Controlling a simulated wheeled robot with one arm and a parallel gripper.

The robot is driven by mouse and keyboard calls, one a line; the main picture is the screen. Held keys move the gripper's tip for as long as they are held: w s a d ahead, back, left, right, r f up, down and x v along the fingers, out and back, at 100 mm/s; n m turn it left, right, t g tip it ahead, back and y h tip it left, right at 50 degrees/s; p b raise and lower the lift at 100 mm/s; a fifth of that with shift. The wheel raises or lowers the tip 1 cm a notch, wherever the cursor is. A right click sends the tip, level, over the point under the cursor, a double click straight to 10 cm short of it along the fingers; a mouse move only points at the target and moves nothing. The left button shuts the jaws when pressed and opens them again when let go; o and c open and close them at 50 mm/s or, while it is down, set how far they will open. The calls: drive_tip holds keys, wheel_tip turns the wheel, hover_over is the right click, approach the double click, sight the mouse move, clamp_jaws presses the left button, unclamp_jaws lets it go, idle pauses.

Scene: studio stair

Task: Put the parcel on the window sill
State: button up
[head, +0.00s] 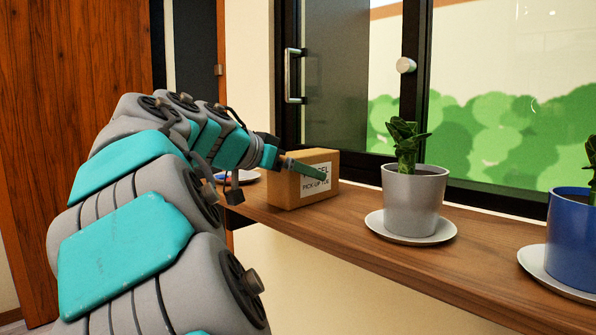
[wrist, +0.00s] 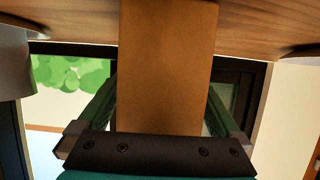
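The parcel (head: 289,187), a brown box with a white printed label, appears to stand upright on the wooden window sill (head: 335,223), near its left end in the head view. My gripper (head: 290,163) reaches it from the left, and one green finger lies across the label side. In the wrist view the parcel's plain brown face (wrist: 165,70) fills the middle between the two fingers of my gripper (wrist: 163,105). The fingertips pass out of sight at the parcel's edges. I cannot tell whether they press on it or stand slightly apart.
A grey plant pot (head: 412,200) on a white saucer stands right of the parcel, and a blue pot (head: 571,240) stands farther right. A plate (head: 240,177) is partly hidden behind my arm. The window (head: 480,110) rises behind the sill.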

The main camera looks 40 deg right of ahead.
drive_tip(key=shift+r, duration=0.2)
drive_tip(key=v, duration=1.2)
drive_tip(key=shift+f, duration=0.1)
